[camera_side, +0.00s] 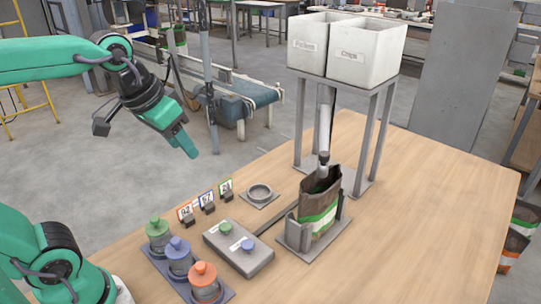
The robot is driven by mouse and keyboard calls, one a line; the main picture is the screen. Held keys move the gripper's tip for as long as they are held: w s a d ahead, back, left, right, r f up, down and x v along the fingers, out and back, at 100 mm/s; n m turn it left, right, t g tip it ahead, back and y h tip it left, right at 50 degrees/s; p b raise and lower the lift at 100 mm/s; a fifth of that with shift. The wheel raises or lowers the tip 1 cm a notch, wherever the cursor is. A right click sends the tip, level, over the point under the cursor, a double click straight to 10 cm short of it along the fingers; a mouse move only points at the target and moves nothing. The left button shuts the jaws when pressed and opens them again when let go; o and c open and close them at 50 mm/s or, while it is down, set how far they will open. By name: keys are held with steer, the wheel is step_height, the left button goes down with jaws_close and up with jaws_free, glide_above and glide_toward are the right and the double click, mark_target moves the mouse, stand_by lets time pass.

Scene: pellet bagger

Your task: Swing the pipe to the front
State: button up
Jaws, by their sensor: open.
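The pipe (324,128) is a pale grey tube with a dark tip. It hangs down from under the two white bins and its dark end (323,160) is at the mouth of a brown and green bag (322,200). The bag stands upright in a grey holder (293,240). My gripper (185,143) is at the upper left, in the air, with green fingers pointing down and right. It is open and holds nothing. It is well apart from the pipe, to its left.
A button box (238,252), a ring on a plate (259,192), number cards (206,201) and a tray of coloured-lidded jars (180,257) occupy the table. The right of the table (430,210) is clear.

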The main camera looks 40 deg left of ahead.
steer(key=w+d+r+g, duration=0.1)
steer(key=w+d+r, duration=0.25)
steer(key=w, duration=0.45)
steer(key=n+g, duration=0.1)
steer(key=g, duration=0.3)
glide_toward(325, 153)
steer(key=shift+s+a+f, duration=0.1)
steer(key=shift+s+a, duration=0.1)
steer(key=shift+s, duration=0.25)
steer(key=shift+w+d+f, duration=0.35)
steer(key=shift+d+f, duration=0.05)
steer(key=shift+d, duration=0.1)
steer(key=shift+f, duration=0.15)
steer(key=shift+a+f, duration=0.15)
steer(key=shift+f, duration=3.6)
jaws_close()
